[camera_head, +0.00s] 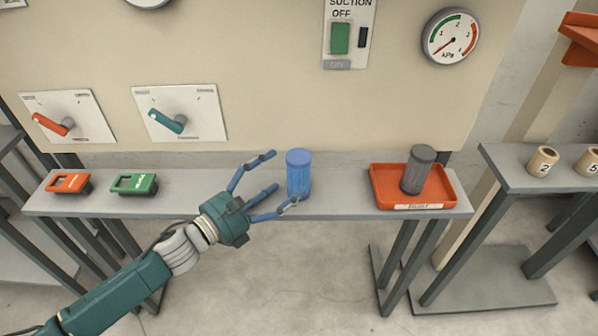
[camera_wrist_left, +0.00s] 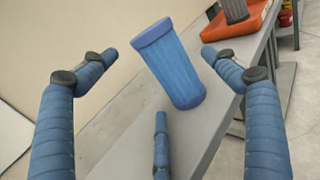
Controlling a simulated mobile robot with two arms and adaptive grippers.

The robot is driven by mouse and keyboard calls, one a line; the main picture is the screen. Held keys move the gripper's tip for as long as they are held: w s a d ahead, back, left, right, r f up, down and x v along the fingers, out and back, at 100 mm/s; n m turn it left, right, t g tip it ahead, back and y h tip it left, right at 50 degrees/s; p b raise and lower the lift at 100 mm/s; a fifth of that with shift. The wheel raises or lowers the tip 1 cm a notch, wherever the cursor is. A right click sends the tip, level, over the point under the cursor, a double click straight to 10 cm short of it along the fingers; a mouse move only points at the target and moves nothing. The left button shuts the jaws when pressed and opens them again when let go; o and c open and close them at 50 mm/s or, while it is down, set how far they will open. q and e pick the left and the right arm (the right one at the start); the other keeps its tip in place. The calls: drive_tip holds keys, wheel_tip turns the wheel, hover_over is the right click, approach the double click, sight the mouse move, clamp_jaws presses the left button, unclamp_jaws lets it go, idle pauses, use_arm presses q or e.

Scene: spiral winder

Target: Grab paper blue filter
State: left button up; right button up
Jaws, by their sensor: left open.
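The blue paper filter (camera_head: 298,172) is a pleated cylinder with a smooth rim. It stands upright on the narrow grey shelf, near its middle. My left gripper (camera_head: 277,180) is open with its blue fingers spread just left of and around the near side of the filter. In the left wrist view the filter (camera_wrist_left: 172,68) shows ahead between the open fingers (camera_wrist_left: 165,75), and no finger is clearly closed on it. My right gripper is out of view.
A red-orange tray (camera_head: 384,186) holding a dark grey filter (camera_head: 418,169) stands on the right of the shelf (camera_head: 340,205). Orange (camera_head: 69,183) and green (camera_head: 135,184) boxes sit at the left. The machine panel rises behind.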

sight(287, 175)
use_arm(q)
drive_tip(key=p+x, duration=0.1)
drive_tip(key=x, duration=0.1)
drive_tip(key=p+x, duration=0.1)
drive_tip(key=x, duration=0.1)
drive_tip(key=shift+w+d+r, duration=0.15)
drive_tip(key=shift+d+r, duration=0.1)
drive_tip(key=shift+d, duration=0.1)
drive_tip(key=shift+w+d+f, duration=0.15)
drive_tip(key=shift+w+d, duration=0.05)
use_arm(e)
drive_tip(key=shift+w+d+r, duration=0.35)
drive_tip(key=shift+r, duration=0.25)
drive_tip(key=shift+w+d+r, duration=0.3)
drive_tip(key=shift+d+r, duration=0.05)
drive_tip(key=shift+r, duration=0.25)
use_arm(q)
drive_tip(key=shift+a, duration=0.1)
drive_tip(key=shift+c, duration=0.5)
drive_tip(key=c, duration=1.3)
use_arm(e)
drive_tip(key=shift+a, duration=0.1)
